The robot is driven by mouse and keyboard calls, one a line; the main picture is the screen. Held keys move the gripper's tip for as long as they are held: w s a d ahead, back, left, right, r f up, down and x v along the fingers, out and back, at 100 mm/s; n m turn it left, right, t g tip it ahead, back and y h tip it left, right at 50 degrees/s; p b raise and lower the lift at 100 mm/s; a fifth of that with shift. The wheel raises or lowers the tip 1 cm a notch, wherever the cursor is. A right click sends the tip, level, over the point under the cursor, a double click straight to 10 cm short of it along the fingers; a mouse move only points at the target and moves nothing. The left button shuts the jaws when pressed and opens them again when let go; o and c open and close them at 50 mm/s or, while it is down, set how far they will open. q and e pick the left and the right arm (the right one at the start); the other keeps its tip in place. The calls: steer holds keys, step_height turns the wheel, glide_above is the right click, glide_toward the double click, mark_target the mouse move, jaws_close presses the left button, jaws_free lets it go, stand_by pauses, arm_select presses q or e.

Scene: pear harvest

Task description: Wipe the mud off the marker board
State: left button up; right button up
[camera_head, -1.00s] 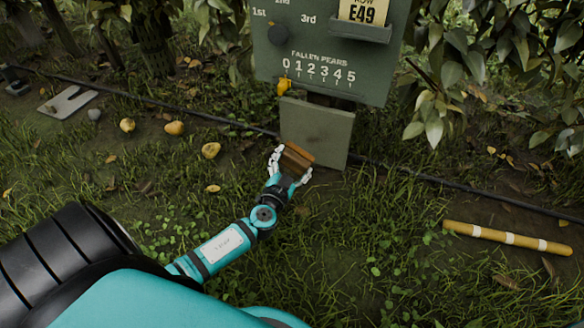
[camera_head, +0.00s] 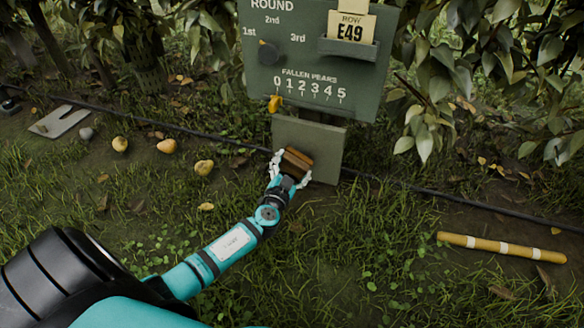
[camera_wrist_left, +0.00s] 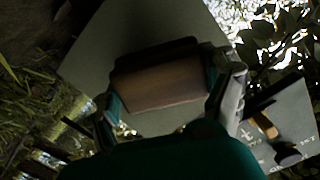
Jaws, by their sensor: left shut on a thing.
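The marker board is green. Its upper panel (camera_head: 312,55) carries ROUND and FALLEN PEARS scales, and a plain lower panel (camera_head: 325,150) hangs below. My left gripper (camera_head: 291,163) is shut on a brown block-shaped wiper (camera_head: 298,160), at the lower left part of the plain panel. In the left wrist view the wiper (camera_wrist_left: 155,76) sits between the fingers, in front of the plain panel (camera_wrist_left: 115,40). I cannot tell whether it touches the panel. No mud shows clearly on the panel. My right gripper is not in view.
A yellow pole with white bands (camera_head: 500,247) lies on the grass at right. Several fallen pears (camera_head: 204,167), a grey stone (camera_head: 86,133) and a flat grey plate (camera_head: 62,121) lie at left. A dark hose (camera_head: 440,196) runs behind. Leafy branches flank the board.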

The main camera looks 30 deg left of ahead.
arm_select(q)
steer(key=shift+b+x, duration=0.55)
steer(key=shift+x, duration=0.5)
steer(key=shift+d, duration=0.1)
